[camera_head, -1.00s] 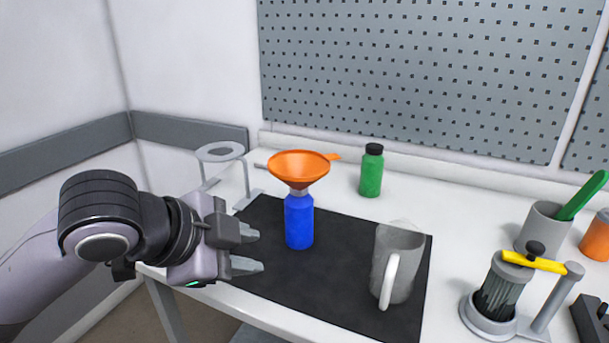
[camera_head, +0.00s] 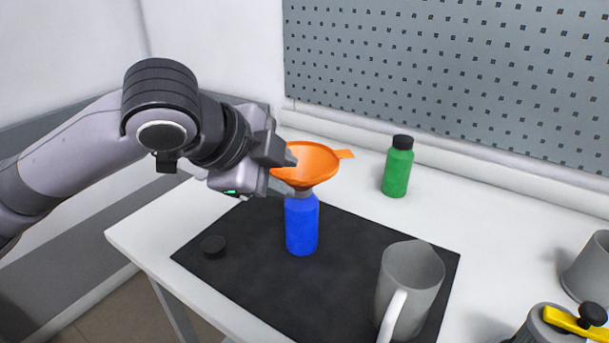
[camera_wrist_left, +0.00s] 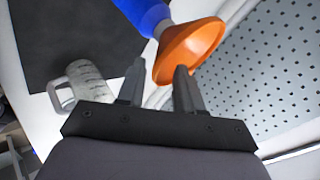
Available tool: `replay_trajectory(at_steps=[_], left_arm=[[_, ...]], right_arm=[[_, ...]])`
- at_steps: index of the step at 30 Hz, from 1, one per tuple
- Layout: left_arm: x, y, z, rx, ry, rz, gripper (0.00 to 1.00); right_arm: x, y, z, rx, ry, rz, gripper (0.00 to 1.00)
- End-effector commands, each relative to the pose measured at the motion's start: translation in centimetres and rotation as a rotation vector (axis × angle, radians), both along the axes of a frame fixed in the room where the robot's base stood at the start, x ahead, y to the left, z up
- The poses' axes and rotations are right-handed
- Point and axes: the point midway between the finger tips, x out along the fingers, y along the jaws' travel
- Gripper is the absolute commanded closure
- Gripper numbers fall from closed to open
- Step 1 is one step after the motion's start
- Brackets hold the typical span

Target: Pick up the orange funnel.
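The orange funnel (camera_head: 318,160) sits upright in the mouth of the blue bottle (camera_head: 301,225), which stands on the black mat. My left gripper (camera_head: 284,174) is at the funnel's left side in the head view, its fingers close to the cone. In the left wrist view the two fingers (camera_wrist_left: 160,66) are apart, with the funnel (camera_wrist_left: 190,46) just beyond and between their tips. The gripper looks open, and I cannot tell whether a finger touches the funnel. Part of the funnel's left side is hidden by the gripper. My right gripper is not in view.
A grey mug (camera_head: 415,275) stands on the right part of the black mat (camera_head: 250,290). A black cap (camera_head: 213,246) lies on its left part. A green bottle (camera_head: 398,168) stands behind on the white table. A grey cup (camera_head: 592,268) is at the right edge, beside a yellow-handled device.

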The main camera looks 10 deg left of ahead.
Motion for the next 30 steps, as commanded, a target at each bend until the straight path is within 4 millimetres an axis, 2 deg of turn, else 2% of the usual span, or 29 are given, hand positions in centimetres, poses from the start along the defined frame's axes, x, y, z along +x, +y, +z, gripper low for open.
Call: replay_trajectory(at_steps=[6,15,17,18,19,30], left_arm=[[1.9,-1.1,-2.3,-0.002,0.003,0.0,0.65],[2.3,-1.3,-2.7,-0.001,-0.001,0.0,0.65],[2.3,-1.3,-2.7,-0.002,-0.001,0.0,0.81],[2.3,-1.3,-2.7,-0.001,-0.001,0.0,0.94],[2.3,-1.3,-2.7,-0.002,-0.001,0.0,1.0],[2.3,-1.3,-2.3,-0.002,-0.002,0.001,1.0]], right_arm=[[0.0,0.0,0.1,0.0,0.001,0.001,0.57],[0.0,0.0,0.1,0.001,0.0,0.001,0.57],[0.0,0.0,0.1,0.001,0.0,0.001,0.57],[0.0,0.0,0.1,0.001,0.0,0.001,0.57],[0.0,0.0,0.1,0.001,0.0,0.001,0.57],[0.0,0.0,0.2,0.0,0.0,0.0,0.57]])
